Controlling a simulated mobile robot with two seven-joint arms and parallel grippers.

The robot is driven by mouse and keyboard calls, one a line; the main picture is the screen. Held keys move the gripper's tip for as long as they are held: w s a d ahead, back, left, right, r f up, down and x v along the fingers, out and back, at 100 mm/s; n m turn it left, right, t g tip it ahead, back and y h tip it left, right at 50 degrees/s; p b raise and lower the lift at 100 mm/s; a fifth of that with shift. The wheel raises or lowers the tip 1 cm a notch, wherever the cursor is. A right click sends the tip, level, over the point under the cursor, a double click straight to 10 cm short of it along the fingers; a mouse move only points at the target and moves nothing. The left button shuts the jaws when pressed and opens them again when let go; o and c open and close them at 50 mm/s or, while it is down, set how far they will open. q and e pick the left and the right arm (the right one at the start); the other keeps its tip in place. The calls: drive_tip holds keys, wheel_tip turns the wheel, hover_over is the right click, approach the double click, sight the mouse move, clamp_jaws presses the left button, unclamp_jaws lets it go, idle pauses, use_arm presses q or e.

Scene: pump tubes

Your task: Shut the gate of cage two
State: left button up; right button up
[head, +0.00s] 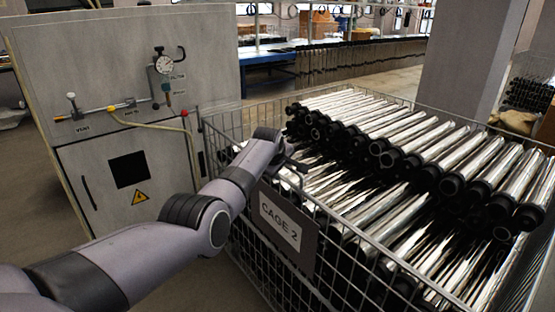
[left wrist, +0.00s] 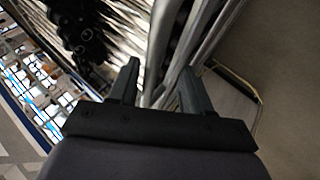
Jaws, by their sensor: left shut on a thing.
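Cage two is a wire mesh cage (head: 372,282) at the right of the head view, full of shiny tubes with black ends. A dark sign (head: 280,226) reading "CAGE 2" hangs on its near side. My left gripper (head: 293,168) is at the cage's near top edge, just above the sign; its fingers are small and partly hidden there. In the left wrist view my left gripper (left wrist: 160,77) is shut on a grey metal bar (left wrist: 165,48) of the cage. I cannot tell which part is the gate, or how far it stands open. My right gripper is not in view.
A grey test cabinet (head: 125,110) with a gauge (head: 164,64) and yellow hose stands at the left, close to the cage. A pillar (head: 468,55) rises behind the cage. A blue bench (head: 268,60) stands at the back. Some bare floor shows between cabinet and cage.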

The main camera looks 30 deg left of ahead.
use_arm(q)
drive_tip(key=p+v, duration=0.2)
drive_tip(key=v, duration=0.5)
idle(0.4)
drive_tip(key=shift+r, duration=0.1)
